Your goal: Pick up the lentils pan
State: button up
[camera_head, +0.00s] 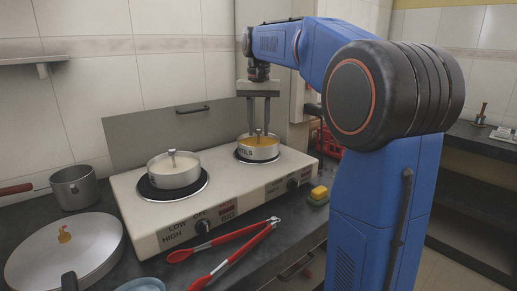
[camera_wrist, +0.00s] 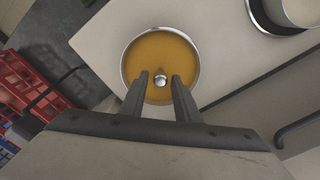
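The lentils pan (camera_head: 258,153) is a small steel pan with orange-yellow contents and partly visible lettering on its side. It sits on the right, rear burner of the cooktop. It also shows in the wrist view (camera_wrist: 146,46), with a round steel knob (camera_wrist: 161,81) inside its rim. My gripper (camera_head: 258,127) points straight down over the pan. Its two fingers are apart, one on each side of the knob, with gaps visible in the wrist view (camera_wrist: 160,76). Whether the fingertips are level with the knob is hard to tell.
A second pan (camera_head: 173,178) with pale contents is on the left burner of the cooktop (camera_head: 215,200). Red tongs (camera_head: 232,255), a sponge (camera_head: 319,196), a large lid (camera_head: 62,258) and a saucepan (camera_head: 76,190) lie around it. A red crate (camera_wrist: 28,75) is beside the cooktop.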

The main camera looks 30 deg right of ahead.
aim_at(258, 134)
jog(key=shift+s+a+f, duration=0.1)
jog(key=shift+f, duration=1.15)
jog(key=shift+s+a+f, duration=0.1)
jog(key=shift+f, duration=1.1)
grip_shut()
